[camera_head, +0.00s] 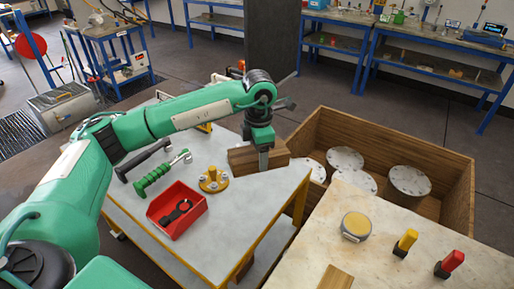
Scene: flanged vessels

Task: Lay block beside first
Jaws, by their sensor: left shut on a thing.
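My left gripper (264,157) reaches in from the left and points down at the far right corner of the grey-topped cart (255,200). It is shut on a brown wooden block (242,158). I cannot tell whether the block touches the cart top or hangs just above it. A lighter flat wooden piece (337,278) lies at the near edge of the pale stone table, cut off by the frame. My right gripper is out of view.
A wooden crate (460,195) holds several flanged vessels (408,180). The cart bears a red bin (177,210), a yellow flanged part (213,180) and a green-handled tool (160,175). A yellow-topped round thing (356,225) and two markers stand on the stone table (395,275).

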